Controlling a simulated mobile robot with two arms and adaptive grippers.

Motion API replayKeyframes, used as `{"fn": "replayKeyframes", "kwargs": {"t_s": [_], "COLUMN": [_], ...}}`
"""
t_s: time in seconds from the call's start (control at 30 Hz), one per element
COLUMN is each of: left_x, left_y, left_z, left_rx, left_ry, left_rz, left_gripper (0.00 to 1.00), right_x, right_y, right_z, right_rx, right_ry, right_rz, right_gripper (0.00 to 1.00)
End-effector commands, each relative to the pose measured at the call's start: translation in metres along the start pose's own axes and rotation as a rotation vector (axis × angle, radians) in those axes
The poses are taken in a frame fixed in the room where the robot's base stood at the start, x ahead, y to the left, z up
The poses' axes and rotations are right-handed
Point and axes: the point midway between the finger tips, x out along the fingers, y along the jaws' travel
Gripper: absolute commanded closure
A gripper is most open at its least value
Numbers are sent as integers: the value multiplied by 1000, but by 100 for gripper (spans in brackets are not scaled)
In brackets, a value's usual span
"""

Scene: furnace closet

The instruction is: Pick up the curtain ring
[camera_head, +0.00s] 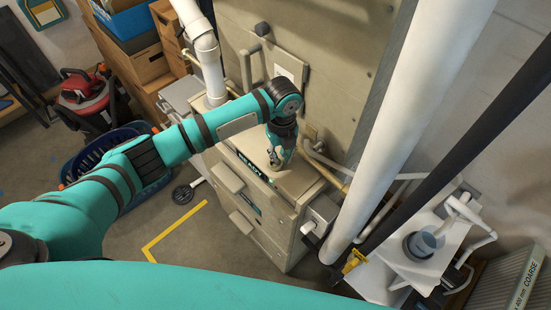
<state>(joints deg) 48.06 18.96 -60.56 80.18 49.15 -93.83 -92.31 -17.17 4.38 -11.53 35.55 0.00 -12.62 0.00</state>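My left arm reaches in from the left, and its gripper (278,162) points down at the top of a beige cabinet (303,177). The gripper is small here, so I cannot tell whether the fingers are open or shut. I cannot make out a curtain ring; it may be hidden by the gripper or too small to see. My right gripper is not in view.
A large beige furnace panel (345,75) rises behind the cabinet. A thick white pipe (400,140) and a dark pole (470,145) stand to its right. A blue basket (158,187) and a red machine (84,98) are on the floor at left. Floor with yellow tape (172,229) is clear.

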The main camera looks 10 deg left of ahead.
Motion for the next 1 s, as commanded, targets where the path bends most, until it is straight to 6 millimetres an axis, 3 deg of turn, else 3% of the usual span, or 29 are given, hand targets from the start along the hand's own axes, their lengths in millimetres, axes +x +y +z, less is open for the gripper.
{"fn": "replayKeyframes", "kwargs": {"t_s": [0.23,0.37,0.5,1.0], "left_x": [16,16,16,11], "left_y": [0,0,0,0], "left_z": [0,0,0,1], "left_rx": [-1,-1,-1,0], "left_ry": [-1,-1,-1,-2], "left_rz": [-1,-1,-1,-2], "left_gripper": [87,87,100,100], "right_x": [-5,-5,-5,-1], "right_y": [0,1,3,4], "right_z": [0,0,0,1], "right_rx": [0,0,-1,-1], "right_ry": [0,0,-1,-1], "right_rz": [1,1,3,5], "right_gripper": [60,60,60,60]}}
